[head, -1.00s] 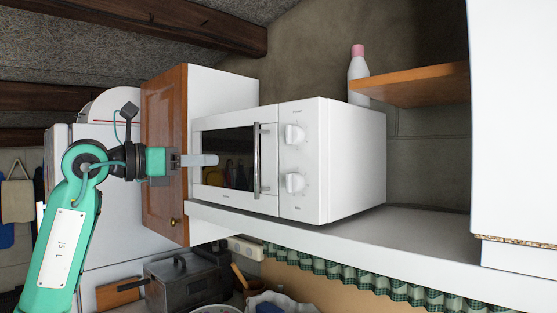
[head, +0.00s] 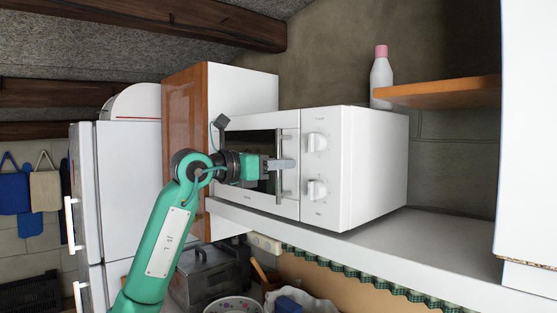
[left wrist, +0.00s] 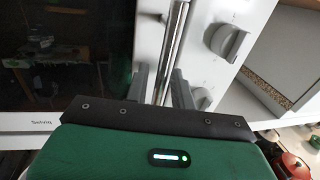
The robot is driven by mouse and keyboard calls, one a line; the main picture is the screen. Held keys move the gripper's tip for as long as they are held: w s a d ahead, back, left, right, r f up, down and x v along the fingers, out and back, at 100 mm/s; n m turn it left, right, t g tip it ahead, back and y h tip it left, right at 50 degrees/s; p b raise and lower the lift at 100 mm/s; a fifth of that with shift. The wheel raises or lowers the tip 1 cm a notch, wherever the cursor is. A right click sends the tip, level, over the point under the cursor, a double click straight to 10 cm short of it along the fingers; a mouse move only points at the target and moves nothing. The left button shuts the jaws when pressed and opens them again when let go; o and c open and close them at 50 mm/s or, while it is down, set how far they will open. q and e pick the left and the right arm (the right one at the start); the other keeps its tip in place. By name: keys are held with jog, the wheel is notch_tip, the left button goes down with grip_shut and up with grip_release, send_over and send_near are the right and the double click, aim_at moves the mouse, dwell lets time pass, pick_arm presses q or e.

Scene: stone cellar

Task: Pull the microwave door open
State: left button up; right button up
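The white microwave (head: 372,165) stands on a shelf with its door (head: 235,190) shut. The door has a dark window and an upright metal bar handle (head: 282,185) at its right edge. In the head view my left gripper (head: 284,164) is in front of the handle and hides its middle. In the left wrist view the handle (left wrist: 176,30) runs between the two grey fingers of my left gripper (left wrist: 161,84). The fingers are apart, one on each side of the bar, and do not look closed on it. My right gripper is not in view.
Two knobs (head: 317,142) are right of the handle. A wooden cabinet door (head: 183,120) stands left of the microwave. A pink-capped bottle (head: 381,82) and a wooden shelf (head: 440,92) are at right. The white shelf (head: 430,245) right of the microwave is bare.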

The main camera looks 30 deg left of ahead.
pick_arm(q)
grip_shut()
